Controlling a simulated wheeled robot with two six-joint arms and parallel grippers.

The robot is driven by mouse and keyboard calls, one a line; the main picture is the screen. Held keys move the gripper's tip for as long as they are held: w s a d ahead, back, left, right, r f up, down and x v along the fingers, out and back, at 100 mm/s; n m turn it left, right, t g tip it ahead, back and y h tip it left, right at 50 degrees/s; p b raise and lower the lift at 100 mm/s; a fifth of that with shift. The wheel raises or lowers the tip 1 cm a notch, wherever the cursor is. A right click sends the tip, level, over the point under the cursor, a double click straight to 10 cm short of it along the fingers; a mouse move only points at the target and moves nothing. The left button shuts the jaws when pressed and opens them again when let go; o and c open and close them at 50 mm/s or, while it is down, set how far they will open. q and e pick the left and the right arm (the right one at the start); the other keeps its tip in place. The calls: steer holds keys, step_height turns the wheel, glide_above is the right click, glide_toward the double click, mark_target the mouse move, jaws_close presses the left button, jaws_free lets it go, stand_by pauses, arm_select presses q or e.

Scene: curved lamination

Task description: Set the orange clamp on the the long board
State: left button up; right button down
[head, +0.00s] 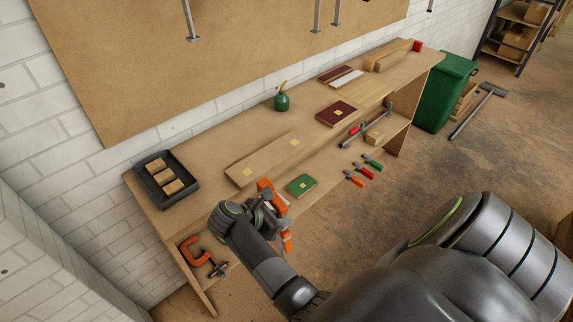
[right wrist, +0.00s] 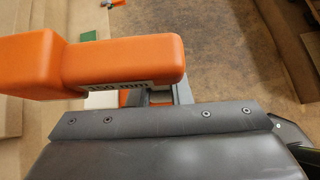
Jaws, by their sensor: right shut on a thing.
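My right gripper (head: 259,209) is shut on an orange clamp (head: 284,240) at the front edge of the workbench. The clamp's orange body also fills the upper left of the right wrist view (right wrist: 110,65), with printed lettering on its side partly hidden. The long board (head: 262,160) is a pale plank with two yellow squares, lying flat on the bench just behind the held clamp. Whether clamp and board touch, I cannot tell. Another orange clamp (head: 190,250), C-shaped, is at the bench's left front. My left gripper is not in view.
A black tray (head: 149,185) with several wooden blocks stands at the left. A green book-like item (head: 301,185) lies right of the held clamp. Small red and green clamps (head: 363,172) are on the lower right. A dark red item (head: 336,113) and a green oil can (head: 282,102) stand farther back.

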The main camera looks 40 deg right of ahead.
steer(key=shift+w+d+b, duration=0.2)
steer(key=shift+w+b, duration=0.85)
steer(key=shift+w, duration=1.6)
steer(key=shift+w+d+b, duration=0.1)
steer(key=shift+w+b, duration=0.7)
steer(key=shift+w, duration=0.65)
steer(key=shift+w+f+b, duration=0.15)
steer(key=shift+w+b, duration=0.1)
steer(key=shift+b, duration=0.25)
steer(key=w+b, duration=0.2)
steer(key=b, duration=0.1)
steer(key=shift+w+d+b, duration=0.1)
steer(key=shift+b, duration=0.25)
steer(key=c, duration=1.3)
jaws_free()
steer(key=shift+o, duration=0.2)
